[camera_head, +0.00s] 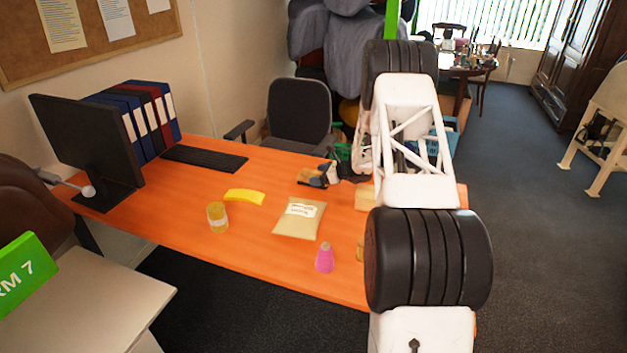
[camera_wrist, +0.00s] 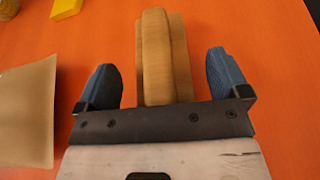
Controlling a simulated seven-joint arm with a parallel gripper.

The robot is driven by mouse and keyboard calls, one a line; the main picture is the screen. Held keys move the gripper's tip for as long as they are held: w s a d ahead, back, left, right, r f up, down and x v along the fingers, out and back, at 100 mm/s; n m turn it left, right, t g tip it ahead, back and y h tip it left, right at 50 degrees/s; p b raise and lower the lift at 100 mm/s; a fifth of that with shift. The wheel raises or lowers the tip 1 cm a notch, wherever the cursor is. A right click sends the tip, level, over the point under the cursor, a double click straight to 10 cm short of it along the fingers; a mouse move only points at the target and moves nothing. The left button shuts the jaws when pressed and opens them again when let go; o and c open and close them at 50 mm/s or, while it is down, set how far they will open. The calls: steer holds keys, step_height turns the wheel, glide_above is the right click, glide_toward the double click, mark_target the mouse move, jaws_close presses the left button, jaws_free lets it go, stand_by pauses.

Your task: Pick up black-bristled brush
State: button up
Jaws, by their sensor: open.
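A wooden brush (camera_head: 306,177) lies on the orange table, by the edge nearest the office chair, in the head view. Its wooden body (camera_wrist: 155,58) also shows in the wrist view, running lengthwise between my fingers; black bristles cannot be made out there. My gripper (camera_head: 324,175) is at the right end of the brush in the head view. In the wrist view my gripper (camera_wrist: 160,62) is open, with one blue finger on each side of the brush. Gaps show between the wood and both fingers, so it is not held.
A keyboard (camera_head: 204,158) and monitor (camera_head: 86,145) stand left. An office chair (camera_head: 299,112) is behind.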

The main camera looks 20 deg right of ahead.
steer(key=c, duration=1.1)
steer(key=shift+r, duration=0.15)
steer(key=shift+r, duration=4.85)
